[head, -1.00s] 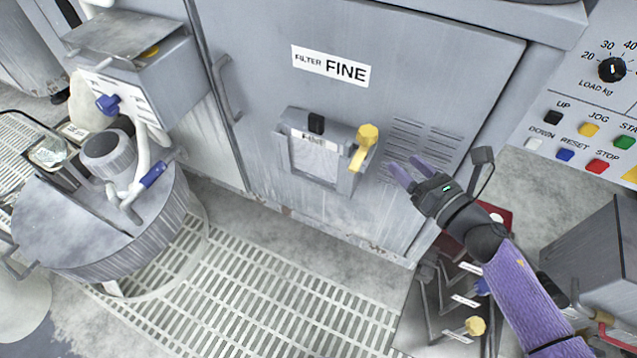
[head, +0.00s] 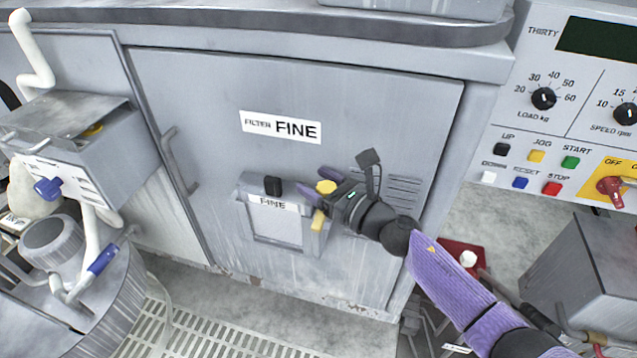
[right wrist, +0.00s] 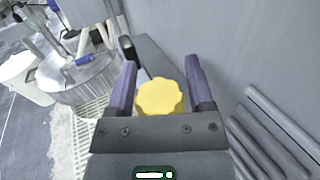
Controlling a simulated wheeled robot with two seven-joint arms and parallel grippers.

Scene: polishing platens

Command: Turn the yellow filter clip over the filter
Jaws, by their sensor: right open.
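The yellow filter clip (head: 318,220) has a scalloped round knob with a short arm hanging down from it. The arm lies along the right side of the filter holder, beside the filter and not across it. The filter (head: 277,229) is a pale panel in a grey frame under a FINE label. My right gripper (head: 317,181) is open at the clip, with a purple finger on either side of the knob. In the right wrist view the yellow knob (right wrist: 160,98) sits between the spread fingers, with visible gaps. The clip's arm is hidden there. My left gripper is out of view.
A black knob (head: 273,186) stands on top of the filter holder. The grey cabinet door (head: 220,90) has a handle (head: 180,160) at left and vent slots (head: 405,190) right of the clip. A control panel (head: 520,110) is at right, a grey drum (head: 85,310) at lower left.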

